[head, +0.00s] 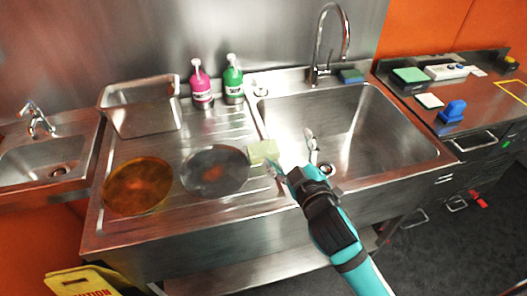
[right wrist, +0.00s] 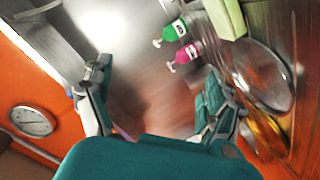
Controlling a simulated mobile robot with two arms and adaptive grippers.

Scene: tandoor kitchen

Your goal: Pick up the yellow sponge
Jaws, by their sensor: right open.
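The pale yellow sponge (head: 264,151) is at the right edge of the ribbed drainboard, by the sink basin's left rim. It also shows in the right wrist view (right wrist: 227,17) at the top, outside the space between the fingers. My right gripper (head: 292,154) is open and empty over the left part of the basin, just right of the sponge. One finger appears close to the sponge's lower right corner; I cannot tell if they touch. In the right wrist view the fingers (right wrist: 158,72) are spread wide. My left gripper is not in view.
A grey pan (head: 214,172) and an orange-brown pan (head: 137,187) lie left of the sponge. Pink (head: 201,88) and green (head: 234,84) bottles and a metal bin (head: 143,116) stand behind. A tall faucet (head: 317,72) rises behind the basin (head: 365,140).

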